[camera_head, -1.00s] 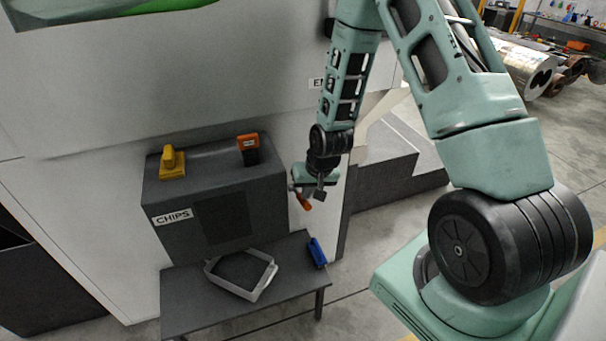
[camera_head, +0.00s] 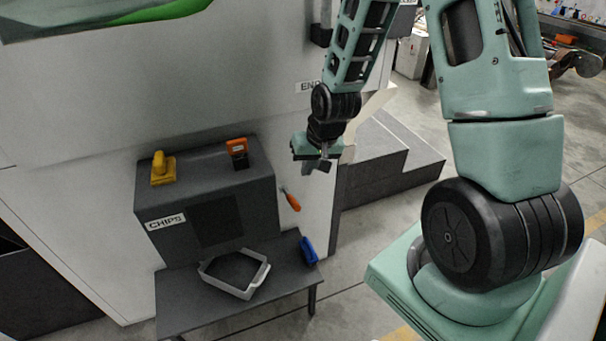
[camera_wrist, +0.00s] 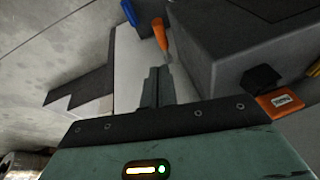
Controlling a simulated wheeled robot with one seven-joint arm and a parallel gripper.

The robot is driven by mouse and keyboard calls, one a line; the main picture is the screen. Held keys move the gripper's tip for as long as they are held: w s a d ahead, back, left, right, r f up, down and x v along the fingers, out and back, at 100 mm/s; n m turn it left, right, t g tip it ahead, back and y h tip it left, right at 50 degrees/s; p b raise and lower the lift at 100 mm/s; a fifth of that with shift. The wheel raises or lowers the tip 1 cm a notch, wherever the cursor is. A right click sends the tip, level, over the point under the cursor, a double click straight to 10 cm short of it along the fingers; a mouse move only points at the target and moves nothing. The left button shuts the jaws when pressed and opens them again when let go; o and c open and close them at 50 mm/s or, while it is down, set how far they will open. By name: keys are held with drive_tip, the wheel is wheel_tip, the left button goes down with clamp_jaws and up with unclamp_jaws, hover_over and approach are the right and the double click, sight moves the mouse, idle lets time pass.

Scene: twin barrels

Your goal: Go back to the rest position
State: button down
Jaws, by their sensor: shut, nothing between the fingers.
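My gripper (camera_head: 323,163) hangs from my raised arm in front of the white machine wall, to the right of the grey chips box. Its fingers are shut with nothing between them. In the wrist view the closed fingers (camera_wrist: 157,87) point toward an orange-handled tool. That tool (camera_head: 290,200) is on the white panel below and left of my gripper, apart from it. Its orange handle also shows in the wrist view (camera_wrist: 160,36).
The grey box marked CHIPS (camera_head: 160,236) carries a yellow object (camera_head: 162,170) and an orange-black one (camera_head: 238,152). A dark table (camera_head: 180,300) holds a grey frame (camera_head: 215,282) and a blue object (camera_head: 308,250). Grey steps (camera_head: 385,165) stand right of my gripper. Floor beyond is open.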

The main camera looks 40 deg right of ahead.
drive_tip(key=shift+s+r, duration=0.35)
drive_tip(key=shift+r, duration=0.3)
